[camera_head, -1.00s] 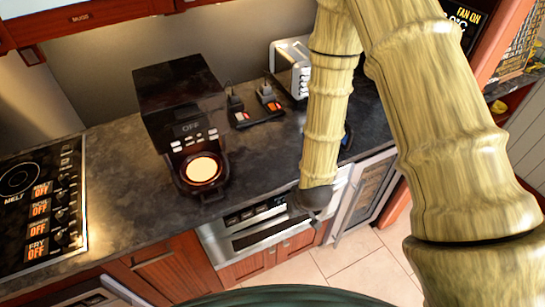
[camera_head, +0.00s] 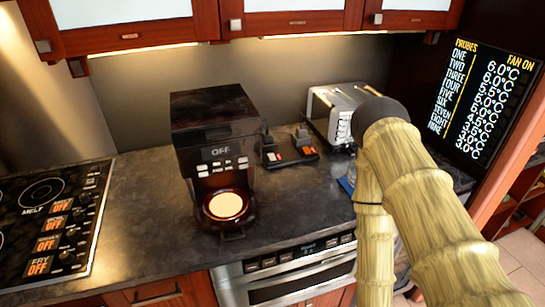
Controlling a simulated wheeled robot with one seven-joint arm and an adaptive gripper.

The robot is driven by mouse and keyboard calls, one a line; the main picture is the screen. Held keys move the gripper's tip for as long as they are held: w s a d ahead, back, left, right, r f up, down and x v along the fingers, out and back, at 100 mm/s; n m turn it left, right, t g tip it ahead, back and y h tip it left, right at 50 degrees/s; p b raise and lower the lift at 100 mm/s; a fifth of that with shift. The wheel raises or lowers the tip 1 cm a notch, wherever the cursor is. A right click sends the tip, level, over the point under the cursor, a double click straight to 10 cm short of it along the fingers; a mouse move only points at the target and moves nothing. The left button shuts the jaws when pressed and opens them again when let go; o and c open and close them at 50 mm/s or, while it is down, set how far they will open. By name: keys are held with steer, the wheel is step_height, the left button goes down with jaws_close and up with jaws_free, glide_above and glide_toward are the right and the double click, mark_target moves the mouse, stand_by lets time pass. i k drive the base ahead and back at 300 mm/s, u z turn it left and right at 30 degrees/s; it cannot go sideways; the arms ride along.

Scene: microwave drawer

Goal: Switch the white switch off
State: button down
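A dark power strip (camera_head: 290,151) lies on the counter between the coffee machine and the toaster. It has two small orange-red and pale switches, the left one (camera_head: 273,157) and the right one (camera_head: 307,151), with dark plugs beside them. My pale bamboo-like arm stands at the right, in front of the toaster and the counter's right part. My gripper cannot be made out; the lower arm link runs down out of the bottom of the picture.
A black coffee machine (camera_head: 215,125) reading OFF stands left of the strip. A silver toaster (camera_head: 342,108) stands to its right, partly behind my arm. A hob (camera_head: 50,220) is at far left. Cabinets (camera_head: 130,37) hang above. The counter front (camera_head: 150,225) is clear.

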mark_target(271, 158)
steer(key=z, duration=2.6)
steer(key=k, duration=1.2)
steer(key=u, duration=1.9)
steer(key=i, duration=1)
